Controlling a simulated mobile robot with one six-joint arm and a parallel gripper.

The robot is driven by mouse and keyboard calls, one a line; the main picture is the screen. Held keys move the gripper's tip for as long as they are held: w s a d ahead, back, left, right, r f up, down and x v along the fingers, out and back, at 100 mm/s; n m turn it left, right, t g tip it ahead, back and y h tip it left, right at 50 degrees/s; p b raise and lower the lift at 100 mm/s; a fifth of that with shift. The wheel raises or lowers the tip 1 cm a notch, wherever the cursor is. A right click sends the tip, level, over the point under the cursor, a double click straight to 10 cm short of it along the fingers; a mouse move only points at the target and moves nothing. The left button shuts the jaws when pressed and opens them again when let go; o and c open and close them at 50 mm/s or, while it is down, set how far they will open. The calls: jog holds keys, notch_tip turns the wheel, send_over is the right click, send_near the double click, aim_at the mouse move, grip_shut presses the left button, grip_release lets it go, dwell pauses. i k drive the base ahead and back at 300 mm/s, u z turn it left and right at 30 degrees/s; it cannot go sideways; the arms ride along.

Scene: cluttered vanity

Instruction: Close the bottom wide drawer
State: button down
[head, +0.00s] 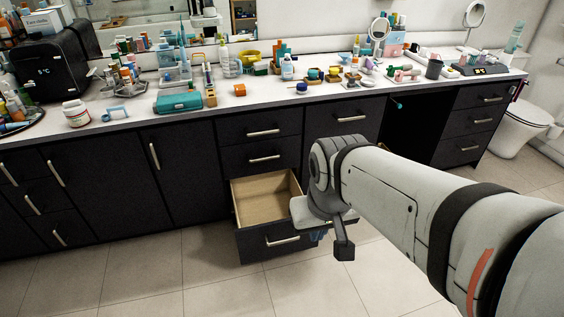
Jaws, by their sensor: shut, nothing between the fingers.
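The bottom wide drawer (270,244) is pulled well out of the dark cabinet, below two closed drawers. Its dark front has a pale bar handle (283,241), and its light wooden inside looks empty. My gripper (318,236) is at the right end of the drawer front, low and near the handle. It is partly hidden by my wrist, which also covers the drawer's right front corner. My gripper is shut and empty. I cannot tell whether it touches the drawer.
The white countertop (130,121) above is crowded with bottles, jars and a teal case (178,102). The neighbouring doors and drawers are closed. An open knee space (410,130) lies to the right, and a toilet (520,125) stands beyond. The tiled floor in front is clear.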

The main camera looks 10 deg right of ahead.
aim_at(263, 200)
jog(key=i, duration=1)
jog(key=u, duration=0.05)
